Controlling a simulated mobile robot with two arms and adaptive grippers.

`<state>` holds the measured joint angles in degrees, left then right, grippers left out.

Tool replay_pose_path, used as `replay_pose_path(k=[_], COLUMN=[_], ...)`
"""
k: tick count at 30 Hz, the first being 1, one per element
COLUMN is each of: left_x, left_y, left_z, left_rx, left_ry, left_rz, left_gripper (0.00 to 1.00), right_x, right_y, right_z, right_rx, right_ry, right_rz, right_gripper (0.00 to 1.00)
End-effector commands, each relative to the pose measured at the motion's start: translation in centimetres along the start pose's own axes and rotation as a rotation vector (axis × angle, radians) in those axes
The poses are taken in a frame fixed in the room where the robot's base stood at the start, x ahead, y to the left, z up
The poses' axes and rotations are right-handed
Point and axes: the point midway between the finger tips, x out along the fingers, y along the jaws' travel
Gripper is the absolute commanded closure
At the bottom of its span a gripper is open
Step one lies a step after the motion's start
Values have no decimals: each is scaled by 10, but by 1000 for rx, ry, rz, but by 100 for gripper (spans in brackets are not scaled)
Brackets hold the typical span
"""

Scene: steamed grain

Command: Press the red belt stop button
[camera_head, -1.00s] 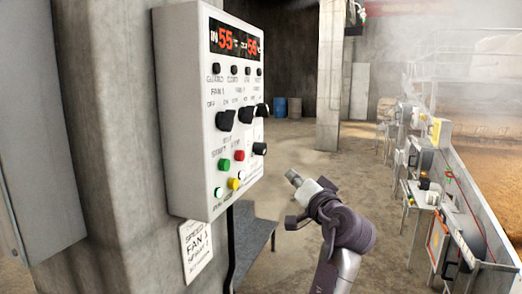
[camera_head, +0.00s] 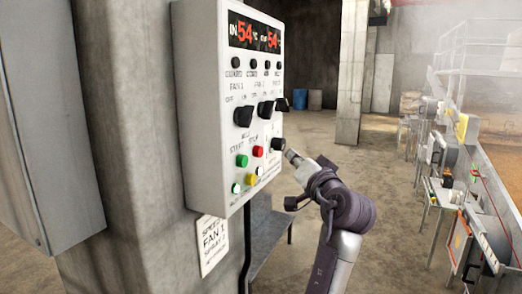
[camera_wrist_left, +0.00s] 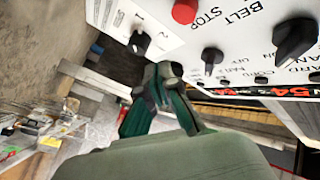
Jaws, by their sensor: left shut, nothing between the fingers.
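The red belt stop button (camera_head: 258,151) is on the front of the white control panel (camera_head: 205,120), right of a green button (camera_head: 242,160). In the left wrist view the red button (camera_wrist_left: 185,11) shows at the top edge, by the words "BELT STOP". My left gripper (camera_head: 291,155) is shut and empty, right of the red button and close to the panel's lower right edge. In the left wrist view its dark green fingers (camera_wrist_left: 163,72) are together, below the button in the picture and apart from it. My right gripper is not in view.
Black knobs (camera_head: 243,116) stick out above the buttons, and one black knob (camera_head: 277,145) is beside my left gripper's tip. A yellow button (camera_head: 250,179) is below the red one. A concrete pillar (camera_head: 130,150) stands behind the panel.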

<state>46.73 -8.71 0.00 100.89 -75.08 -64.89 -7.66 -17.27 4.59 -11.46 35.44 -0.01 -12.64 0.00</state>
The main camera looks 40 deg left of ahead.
Motion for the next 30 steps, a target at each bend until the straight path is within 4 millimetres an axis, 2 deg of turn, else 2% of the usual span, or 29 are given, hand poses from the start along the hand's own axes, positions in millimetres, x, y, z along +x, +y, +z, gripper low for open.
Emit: replay_pose_path(k=[6,12,30], left_x=[21,32,34], left_y=[-16,-23,-24], left_z=[15,22,25], left_rx=[1,-1,-1], left_ry=[0,1,1], left_rz=[0,1,1], left_gripper=[100,100,100], right_x=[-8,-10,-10], right_y=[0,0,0], right_z=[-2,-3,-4], right_rx=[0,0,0], right_ry=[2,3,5], right_rz=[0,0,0], right_gripper=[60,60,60])
